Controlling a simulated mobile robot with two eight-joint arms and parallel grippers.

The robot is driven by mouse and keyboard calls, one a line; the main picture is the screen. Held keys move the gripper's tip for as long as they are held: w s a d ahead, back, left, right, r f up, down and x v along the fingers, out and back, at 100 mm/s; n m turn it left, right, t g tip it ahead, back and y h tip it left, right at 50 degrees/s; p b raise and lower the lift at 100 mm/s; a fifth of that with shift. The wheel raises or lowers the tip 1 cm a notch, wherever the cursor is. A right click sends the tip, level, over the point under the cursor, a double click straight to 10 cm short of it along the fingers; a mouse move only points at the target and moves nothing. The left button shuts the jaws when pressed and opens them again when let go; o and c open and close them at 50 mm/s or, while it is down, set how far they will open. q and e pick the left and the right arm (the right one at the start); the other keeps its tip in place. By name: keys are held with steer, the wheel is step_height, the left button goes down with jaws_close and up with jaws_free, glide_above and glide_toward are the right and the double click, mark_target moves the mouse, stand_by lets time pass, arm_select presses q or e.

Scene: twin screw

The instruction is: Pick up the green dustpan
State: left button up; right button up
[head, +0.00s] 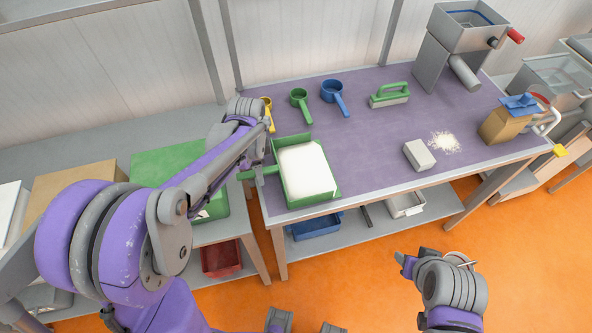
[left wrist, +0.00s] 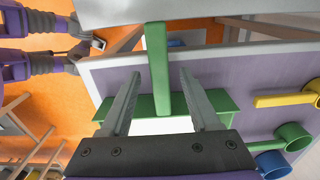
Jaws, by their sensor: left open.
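The green dustpan (head: 337,190) lies on the purple table top near its front left corner, with a white filling or surface inside. Its green handle (head: 259,173) points left, past the table's left edge. In the left wrist view the handle (left wrist: 157,65) runs between the two fingers of my left gripper (left wrist: 160,74), which is open, with a gap on both sides. The pan's green body (left wrist: 220,103) shows beyond the fingers, partly hidden by them. My right gripper (head: 403,258) is low over the orange floor, in front of the table; its fingers are too unclear to read.
Green (head: 299,100), blue (head: 333,92) and yellow scoops stand behind the pan. A green-handled brush (head: 390,96), a pale block (head: 419,155), spilled powder (head: 445,142), a brown bag (head: 503,124) and a grey machine (head: 445,50) are further right. The table's middle is clear.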

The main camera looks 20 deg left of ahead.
arm_select(q)
step_height(320, 180, down, 2)
steer(key=shift+f, duration=0.1)
jaws_close()
stand_by(0.5)
